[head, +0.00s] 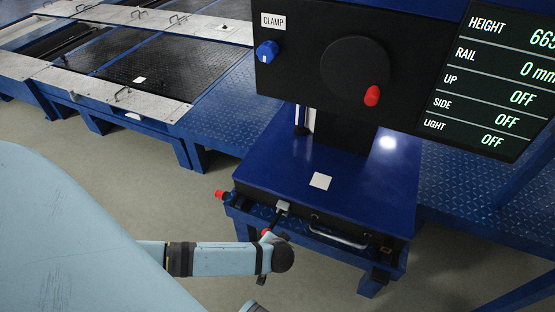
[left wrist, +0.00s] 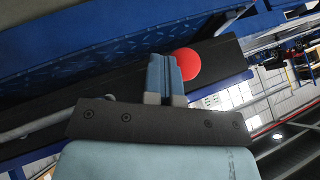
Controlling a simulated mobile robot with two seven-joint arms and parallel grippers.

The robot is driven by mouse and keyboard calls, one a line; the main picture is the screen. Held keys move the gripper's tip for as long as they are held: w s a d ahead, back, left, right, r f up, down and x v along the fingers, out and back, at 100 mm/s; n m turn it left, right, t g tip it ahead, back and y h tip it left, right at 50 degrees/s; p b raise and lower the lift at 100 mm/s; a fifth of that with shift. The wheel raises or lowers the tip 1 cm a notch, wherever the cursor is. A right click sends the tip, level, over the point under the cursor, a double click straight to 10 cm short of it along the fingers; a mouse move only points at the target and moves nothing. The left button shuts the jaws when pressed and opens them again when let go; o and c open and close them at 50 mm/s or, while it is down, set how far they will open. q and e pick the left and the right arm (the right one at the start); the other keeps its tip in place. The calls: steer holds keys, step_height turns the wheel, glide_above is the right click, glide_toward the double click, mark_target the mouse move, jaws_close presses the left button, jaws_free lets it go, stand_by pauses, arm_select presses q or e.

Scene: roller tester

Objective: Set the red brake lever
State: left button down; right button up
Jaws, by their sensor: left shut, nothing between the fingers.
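A dark lever (head: 275,219) hangs from a pale bracket at the front left of the blue machine base, with a red end (head: 265,233) at its lower end. My left gripper (head: 269,238) is right at this red end, mostly hidden by my own wrist. In the left wrist view, the left gripper's blue fingers (left wrist: 165,74) are together and empty. A round red knob (left wrist: 188,63) shows just beside and beyond the fingertips, partly covered by them; I cannot tell whether they touch. A second red knob (head: 219,194) sticks out from the base's left corner. My right gripper is not in view.
The blue base (head: 350,180) has a metal handle (head: 338,234) on its front. Above it is a black panel with a blue knob (head: 267,51) and a red-handled dial (head: 354,66). A display (head: 490,85) hangs at the right. The floor at left is clear.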

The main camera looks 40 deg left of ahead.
arm_select(q)
steer(key=a+m+t+h+p, duration=0.2)
steer(key=a+m+h+p, duration=0.2)
steer(key=a+m+p, duration=0.3)
steer(key=a, duration=0.3)
steer(key=shift+m+h, duration=0.3)
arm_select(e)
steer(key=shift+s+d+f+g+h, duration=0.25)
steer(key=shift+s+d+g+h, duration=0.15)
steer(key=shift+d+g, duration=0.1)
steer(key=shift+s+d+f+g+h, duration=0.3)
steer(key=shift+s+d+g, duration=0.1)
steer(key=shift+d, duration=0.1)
arm_select(q)
steer(key=shift+a, duration=0.1)
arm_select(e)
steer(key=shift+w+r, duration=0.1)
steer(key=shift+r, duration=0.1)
arm_select(q)
steer(key=shift+s, duration=0.1)
